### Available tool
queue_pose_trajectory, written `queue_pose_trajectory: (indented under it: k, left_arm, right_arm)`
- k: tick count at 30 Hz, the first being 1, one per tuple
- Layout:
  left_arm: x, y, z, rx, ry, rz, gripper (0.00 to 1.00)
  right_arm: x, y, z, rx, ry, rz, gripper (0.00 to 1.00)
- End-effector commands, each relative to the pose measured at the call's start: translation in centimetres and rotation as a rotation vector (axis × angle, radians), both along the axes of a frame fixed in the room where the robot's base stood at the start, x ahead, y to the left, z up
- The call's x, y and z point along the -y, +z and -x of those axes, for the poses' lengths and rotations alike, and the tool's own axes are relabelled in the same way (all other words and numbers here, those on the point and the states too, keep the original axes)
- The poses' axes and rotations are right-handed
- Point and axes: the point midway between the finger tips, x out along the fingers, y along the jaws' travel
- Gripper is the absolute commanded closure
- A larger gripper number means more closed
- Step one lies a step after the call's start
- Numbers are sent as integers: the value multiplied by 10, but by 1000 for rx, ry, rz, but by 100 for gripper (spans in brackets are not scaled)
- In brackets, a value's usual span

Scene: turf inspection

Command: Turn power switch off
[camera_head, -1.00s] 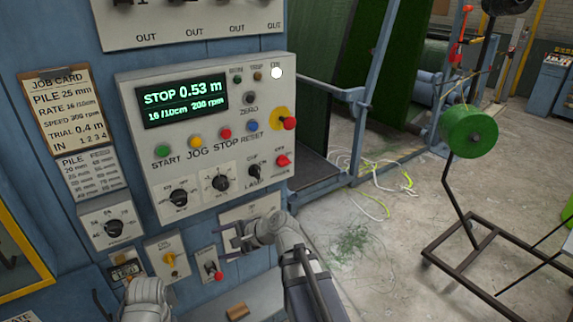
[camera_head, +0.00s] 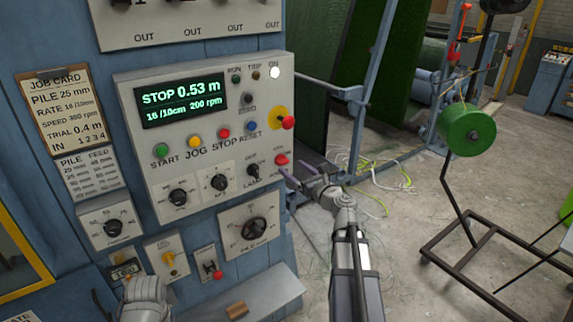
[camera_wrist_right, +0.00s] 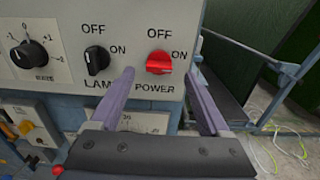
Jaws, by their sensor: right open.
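The red power switch (camera_head: 281,160) is a knob at the lower right of the grey control panel (camera_head: 150,190). In the right wrist view the red knob (camera_wrist_right: 159,62) sits between the labels OFF above, ON to its right and POWER below. Its exact pointing is hard to tell. My right gripper (camera_head: 298,180) is just right of and below the knob in the head view. In the wrist view its two purple fingers (camera_wrist_right: 163,88) are apart, on either side of the knob's lower area, with nothing between them. My left arm shows at the bottom left; its gripper is not visible.
The black lamp switch (camera_wrist_right: 97,60) is left of the power knob. A red button on a yellow plate (camera_head: 288,122) is above it. The display (camera_head: 180,103) reads STOP 0.53 m, and a white ON light (camera_head: 274,72) is lit. Blue frame posts stand to the right.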

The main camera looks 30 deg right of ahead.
Motion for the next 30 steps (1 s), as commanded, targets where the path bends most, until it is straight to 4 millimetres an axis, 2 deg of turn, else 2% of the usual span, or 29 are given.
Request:
queue_pose_trajectory:
  k: [1,3,9,21,30]
  left_arm:
    - [0,0,0,0,0,0,20]
    - [0,0,0,0,0,0,20]
    - [0,0,0,0,0,0,20]
    - [0,0,0,0,0,0,20]
    - [0,0,0,0,0,0,20]
  right_arm:
    - [0,0,-12,0,4,1,20]
    - [-1,0,-21,0,2,1,20]
    - [-3,0,-40,-1,2,2,20]
    - [-4,0,-45,-1,1,2,21]
    - [-4,0,-45,-1,1,2,55]
